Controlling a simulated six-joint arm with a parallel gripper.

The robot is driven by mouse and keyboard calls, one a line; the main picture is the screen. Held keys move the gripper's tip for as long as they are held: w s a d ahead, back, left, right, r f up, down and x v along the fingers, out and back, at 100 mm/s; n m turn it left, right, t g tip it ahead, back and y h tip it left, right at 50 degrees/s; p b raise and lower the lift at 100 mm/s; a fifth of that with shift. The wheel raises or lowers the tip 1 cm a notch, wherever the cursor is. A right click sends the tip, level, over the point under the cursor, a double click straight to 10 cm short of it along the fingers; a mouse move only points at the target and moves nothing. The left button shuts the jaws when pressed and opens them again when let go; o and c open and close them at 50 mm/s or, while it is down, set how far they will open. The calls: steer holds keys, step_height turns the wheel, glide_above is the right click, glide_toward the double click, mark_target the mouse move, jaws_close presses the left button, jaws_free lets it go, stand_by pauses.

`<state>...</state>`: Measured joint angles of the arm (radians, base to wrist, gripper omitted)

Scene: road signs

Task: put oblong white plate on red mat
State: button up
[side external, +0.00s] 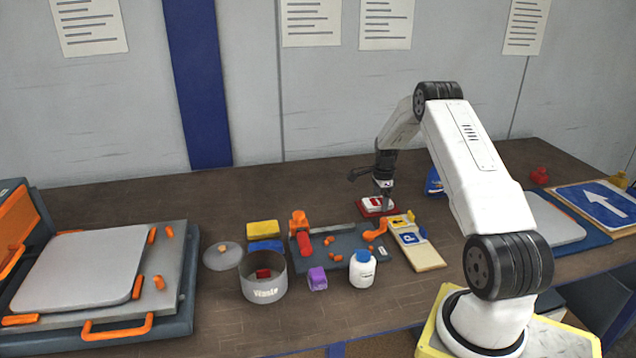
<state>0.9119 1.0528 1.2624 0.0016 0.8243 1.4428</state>
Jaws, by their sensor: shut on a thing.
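The red mat (367,214) lies toward the back of the brown table, right of the middle. The oblong white plate (372,203) is low over the mat and appears to touch it, though the small view leaves this uncertain. A red mark shows on the plate. My gripper (385,205) points down at the right end of the plate and is shut on it. The fingertips are small and partly hidden.
A grey board (342,252) with orange parts lies in front of the mat. A cream board with blue and yellow signs (417,250) is close at the right. A grey waste pot (263,282), a purple block (317,279) and a white bottle (362,272) stand nearer.

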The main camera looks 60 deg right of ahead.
mark_target(380, 201)
steer(key=o, duration=1)
steer(key=shift+c, duration=0.2)
steer(key=shift+r, duration=0.15)
step_height(380, 201, up, 12)
steer(key=w+a+r+n+t, duration=0.1)
steer(key=w+a+n, duration=0.35)
steer(key=a, duration=0.75)
steer(key=w+a+r+n, duration=0.1)
steer(key=a+n, duration=0.7)
steer(key=a, duration=0.3)
steer(key=s+a+n, duration=0.4)
steer(key=a, duration=0.3)
steer(key=s+a+f+n+t, duration=0.1)
steer(key=s+a+n, duration=0.3)
steer(key=a, duration=0.3)
steer(key=s+a+n, duration=0.3)
steer(key=a+n, duration=0.3)
steer(key=a, duration=0.1)
steer(key=shift+s+a+f+t, duration=0.2)
steer(key=shift+s+t, duration=0.1)
steer(key=shift+s, duration=0.1)
